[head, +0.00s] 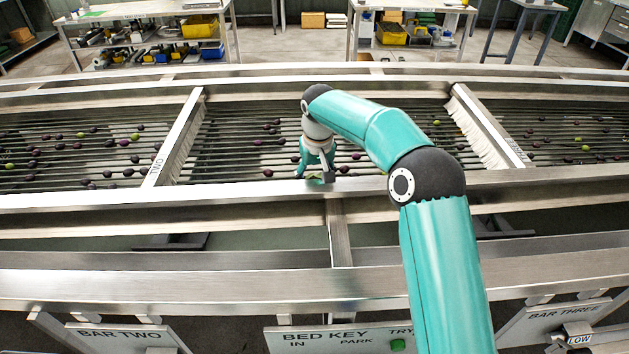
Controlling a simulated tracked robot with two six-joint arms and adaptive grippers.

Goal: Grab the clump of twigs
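My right gripper (316,176) is at the front edge of the middle roller bed (236,150), pointing down by the near rail. Its fingers are small and partly hidden by its own wrist, so I cannot tell whether they are open or shut. A small greenish patch shows at the fingertips, but I cannot tell what it is. I cannot make out a clump of twigs; the arm covers part of the bed. My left gripper is not in view.
Dark and green olives (268,173) lie scattered on the rollers. Bar TWO (174,140) crosses the bed at left, and another bar (487,125) at right. A steel rail (150,198) runs along the front. A BED KEY panel (335,339) is below.

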